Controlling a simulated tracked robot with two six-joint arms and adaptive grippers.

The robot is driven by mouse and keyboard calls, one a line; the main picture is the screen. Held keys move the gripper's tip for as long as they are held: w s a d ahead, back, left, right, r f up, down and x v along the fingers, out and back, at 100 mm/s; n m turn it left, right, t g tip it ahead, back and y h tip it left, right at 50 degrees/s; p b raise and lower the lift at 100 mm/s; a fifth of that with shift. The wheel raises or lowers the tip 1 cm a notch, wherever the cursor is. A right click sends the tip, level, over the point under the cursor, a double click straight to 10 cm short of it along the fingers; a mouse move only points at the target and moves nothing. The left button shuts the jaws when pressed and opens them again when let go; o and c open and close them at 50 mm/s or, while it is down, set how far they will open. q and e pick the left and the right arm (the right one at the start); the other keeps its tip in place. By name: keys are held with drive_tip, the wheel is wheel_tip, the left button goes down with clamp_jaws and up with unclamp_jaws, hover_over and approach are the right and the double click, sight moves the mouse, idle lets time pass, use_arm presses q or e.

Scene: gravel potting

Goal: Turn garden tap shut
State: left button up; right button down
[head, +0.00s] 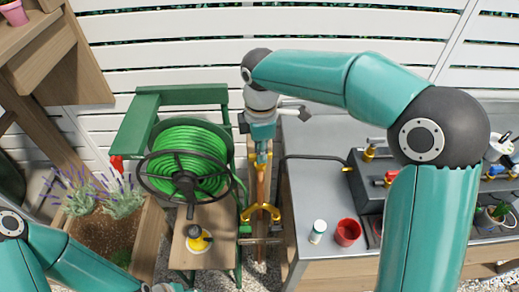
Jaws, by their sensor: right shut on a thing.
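A wooden post with a copper-coloured pipe (261,185) stands between the hose reel and the grey bench. Yellow brass fittings (262,212) sit low on it. My right gripper (262,156) reaches down over the top of this pipe. It is shut on the garden tap there, whose handle is mostly hidden by the gripper and wrist. How far the tap is turned cannot be seen. My left arm enters at the lower left, and its gripper is out of view below the bottom edge.
A green hose reel (187,165) stands close left of the post. A yellow-and-black item (197,238) sits on a wooden shelf below it. A red cup (347,232) and a white bottle (317,231) stand on the grey bench (320,190). A lavender planter (105,235) is left.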

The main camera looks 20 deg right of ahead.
drive_tip(key=shift+w+r+m, duration=0.15)
drive_tip(key=shift+m, duration=0.65)
drive_tip(key=c, duration=1.2)
unclamp_jaws()
drive_tip(key=shift+a, duration=0.1)
wheel_tip(320, 180, up, 12)
drive_tip(key=shift+f, duration=0.1)
